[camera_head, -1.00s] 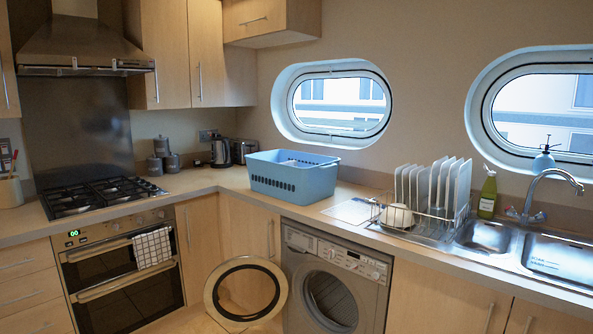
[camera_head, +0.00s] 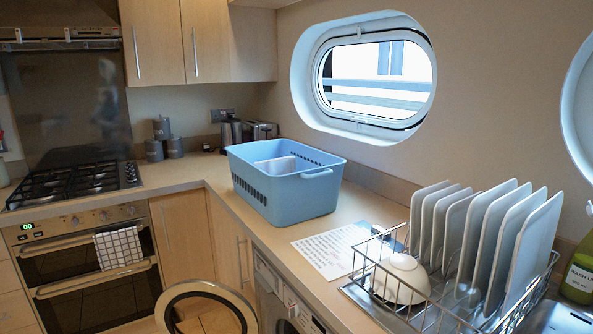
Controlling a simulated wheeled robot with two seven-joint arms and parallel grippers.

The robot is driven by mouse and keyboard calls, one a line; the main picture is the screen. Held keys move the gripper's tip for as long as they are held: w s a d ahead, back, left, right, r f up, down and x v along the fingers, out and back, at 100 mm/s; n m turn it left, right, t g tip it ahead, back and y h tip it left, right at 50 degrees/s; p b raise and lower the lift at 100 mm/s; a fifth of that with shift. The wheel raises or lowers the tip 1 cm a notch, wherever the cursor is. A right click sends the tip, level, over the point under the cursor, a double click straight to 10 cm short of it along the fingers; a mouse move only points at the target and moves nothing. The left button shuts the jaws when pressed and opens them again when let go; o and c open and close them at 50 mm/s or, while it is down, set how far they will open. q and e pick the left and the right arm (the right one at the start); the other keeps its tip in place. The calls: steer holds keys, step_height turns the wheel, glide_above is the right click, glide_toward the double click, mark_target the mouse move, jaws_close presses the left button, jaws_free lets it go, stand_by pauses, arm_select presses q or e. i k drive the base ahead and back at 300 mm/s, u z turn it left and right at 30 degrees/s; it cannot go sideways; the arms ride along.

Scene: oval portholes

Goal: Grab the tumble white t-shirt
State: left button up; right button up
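No t-shirt can be made out for certain. A blue laundry basket (camera_head: 300,200) stands on the counter in the corner below the porthole. Something white (camera_head: 275,166) shows inside it, but I cannot tell what it is. The washing machine (camera_head: 285,305) is under the counter, with its round door (camera_head: 205,290) swung open to the left. The inside of its drum is out of view. Neither of my grippers is in view.
A wire dish rack (camera_head: 450,300) with several white plates and a bowl (camera_head: 400,278) stands on the counter at the right. A paper sheet (camera_head: 335,250) lies between rack and basket. A gas hob (camera_head: 75,183) and oven are at left. The open door juts into the floor space.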

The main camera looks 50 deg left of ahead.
mark_target(287, 165)
steer(key=u, duration=3.35)
steer(key=i, duration=2.7)
steer(key=z, duration=3.9)
steer(key=i, duration=0.35)
steer(key=u, duration=0.1)
